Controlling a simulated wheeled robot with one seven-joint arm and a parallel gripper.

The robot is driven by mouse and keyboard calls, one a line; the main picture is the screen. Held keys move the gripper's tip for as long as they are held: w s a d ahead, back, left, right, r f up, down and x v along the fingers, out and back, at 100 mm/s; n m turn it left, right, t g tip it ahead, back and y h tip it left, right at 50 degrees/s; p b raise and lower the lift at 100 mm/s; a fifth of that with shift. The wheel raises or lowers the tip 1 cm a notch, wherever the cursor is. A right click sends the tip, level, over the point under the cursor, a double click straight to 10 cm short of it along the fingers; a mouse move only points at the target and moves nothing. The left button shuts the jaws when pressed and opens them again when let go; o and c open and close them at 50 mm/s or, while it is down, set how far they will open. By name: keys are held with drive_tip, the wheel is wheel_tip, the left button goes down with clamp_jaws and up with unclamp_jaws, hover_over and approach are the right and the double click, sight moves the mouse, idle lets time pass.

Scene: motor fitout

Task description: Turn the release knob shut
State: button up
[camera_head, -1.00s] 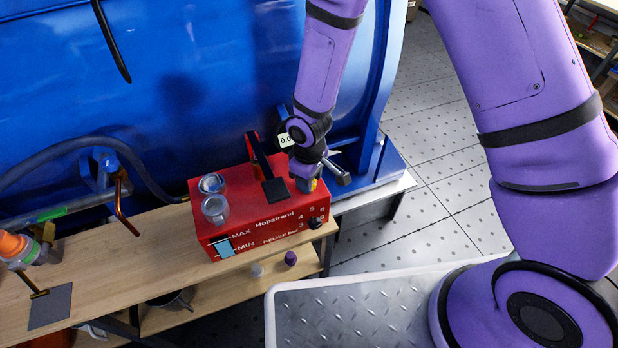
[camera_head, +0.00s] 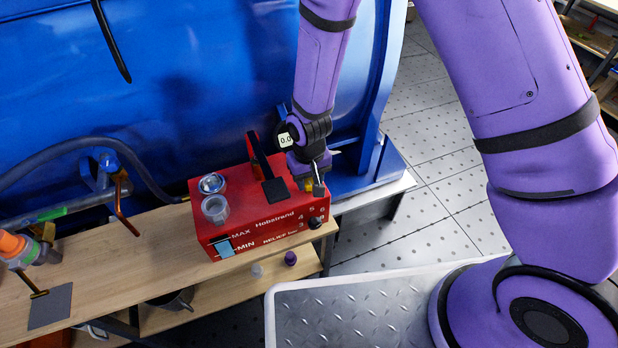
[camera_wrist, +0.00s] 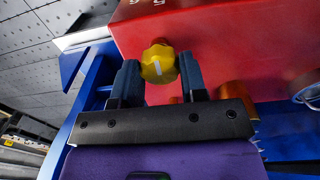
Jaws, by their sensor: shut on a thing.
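The release knob (camera_wrist: 157,61) is a small yellow knob with a white pointer line, on the red pump box (camera_wrist: 220,30). In the wrist view it sits between my two dark blue fingers, and the line points roughly toward my palm. My gripper (camera_wrist: 159,76) is shut on the knob. In the head view the red box (camera_head: 225,235) stands on the wooden bench, and my gripper (camera_head: 311,185) reaches its right end from above. There the knob is mostly hidden by my fingers.
A large blue machine (camera_head: 200,80) fills the space behind. The wooden bench (camera_head: 160,245) is partly bare to the left.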

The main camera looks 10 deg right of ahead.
idle(0.4)
drive_tip(key=o, duration=0.9)
drive_tip(key=shift+r, duration=0.1)
wheel_tip(320, 180, up, 11)
drive_tip(key=shift+f, duration=0.2)
drive_tip(key=shift+r, duration=0.1)
wheel_tip(320, 180, up, 11)
drive_tip(key=m+t, duration=0.1)
hover_over(309, 180)
drive_tip(key=d, duration=0.6)
drive_tip(key=s+d+r+t, duration=0.1)
drive_tip(key=s+d+r, duration=0.2)
drive_tip(key=d+r, duration=0.5)
drive_tip(key=s+d+r+t, duration=0.1)
drive_tip(key=s+d+r, duration=0.2)
drive_tip(key=s+r, duration=0.1)
drive_tip(key=s+d+r+m+t, duration=0.1)
drive_tip(key=s+d+r, duration=0.3)
drive_tip(key=s, duration=0.2)
drive_tip(key=s+d+r+m+t, duration=0.1)
drive_tip(key=s+d+r, duration=0.2)
drive_tip(key=s+r, duration=0.1)
drive_tip(key=shift+s+d+r, duration=0.1)
drive_tip(key=shift+s+d, duration=0.1)
drive_tip(key=shift+s, duration=0.25)
drive_tip(key=shift+s+d+r, duration=0.1)
drive_tip(key=shift+s+d, duration=0.05)
drive_tip(key=shift+s, duration=0.25)
